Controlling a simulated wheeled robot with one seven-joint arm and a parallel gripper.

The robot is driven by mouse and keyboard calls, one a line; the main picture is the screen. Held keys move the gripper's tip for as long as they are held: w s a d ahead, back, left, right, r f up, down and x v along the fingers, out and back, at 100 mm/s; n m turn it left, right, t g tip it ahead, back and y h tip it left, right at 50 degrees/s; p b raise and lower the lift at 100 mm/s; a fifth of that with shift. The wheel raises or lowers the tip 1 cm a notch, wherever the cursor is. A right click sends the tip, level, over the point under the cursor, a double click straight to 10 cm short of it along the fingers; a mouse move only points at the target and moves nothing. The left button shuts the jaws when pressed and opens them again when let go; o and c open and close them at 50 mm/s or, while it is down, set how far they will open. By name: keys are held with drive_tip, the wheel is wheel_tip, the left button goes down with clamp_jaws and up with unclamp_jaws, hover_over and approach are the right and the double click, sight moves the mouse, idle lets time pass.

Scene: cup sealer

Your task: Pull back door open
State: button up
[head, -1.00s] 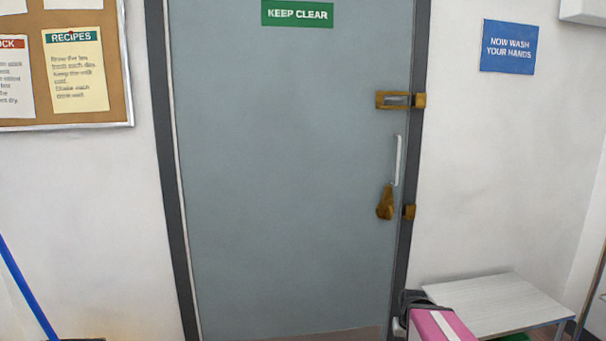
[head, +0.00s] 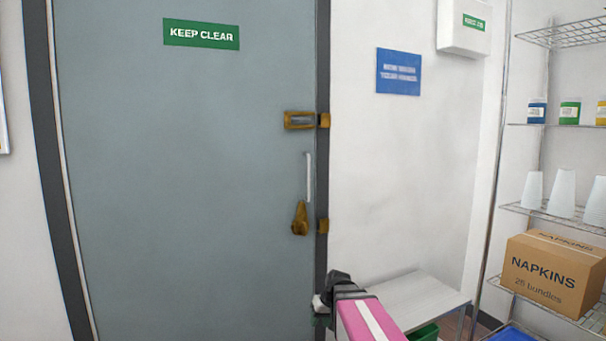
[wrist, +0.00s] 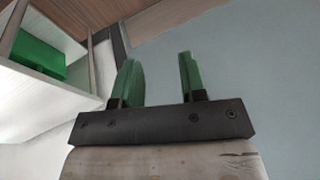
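The back door (head: 190,180) is a large grey-blue panel that looks shut in its dark frame. It carries a green KEEP CLEAR sign (head: 201,34). Near its right edge are a brass-coloured latch (head: 300,120), a thin pale upright pull handle (head: 308,177) and a brass-coloured hanging lever or knob (head: 300,219). In the wrist view, my gripper (wrist: 157,78) has two green fingers set apart with nothing between them. The grey-blue door surface (wrist: 240,60) shows beyond them. In the head view, my arm end is low, below the handle and apart from it.
A pale bench (head: 410,298) stands right of the door, close to my arm, with a green bin (head: 424,332) under it. A wire shelf rack (head: 555,210) at the right holds cups, jars and a napkins box (head: 553,272). The wall beside the handle is clear.

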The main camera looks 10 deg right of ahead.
drive_tip(key=w+r+n+t+y, duration=0.2)
drive_tip(key=w+r+t+y, duration=0.1)
drive_tip(key=w+r, duration=0.8)
drive_tip(key=w+d+r+n+t+y, duration=0.2)
drive_tip(key=w+d+r+y, duration=0.15)
drive_tip(key=r, duration=0.85)
drive_tip(key=w+d+r+n+t+y, duration=0.2)
drive_tip(key=w+r, duration=0.3)
drive_tip(key=r, duration=0.7)
drive_tip(key=w+d+r+n+t+y, duration=0.25)
drive_tip(key=w+r, duration=0.25)
drive_tip(key=r, duration=0.7)
drive_tip(key=x, duration=1)
drive_tip(key=shift+f+g, duration=0.1)
drive_tip(key=shift+g, duration=0.15)
drive_tip(key=shift+s, duration=0.1)
clamp_jaws()
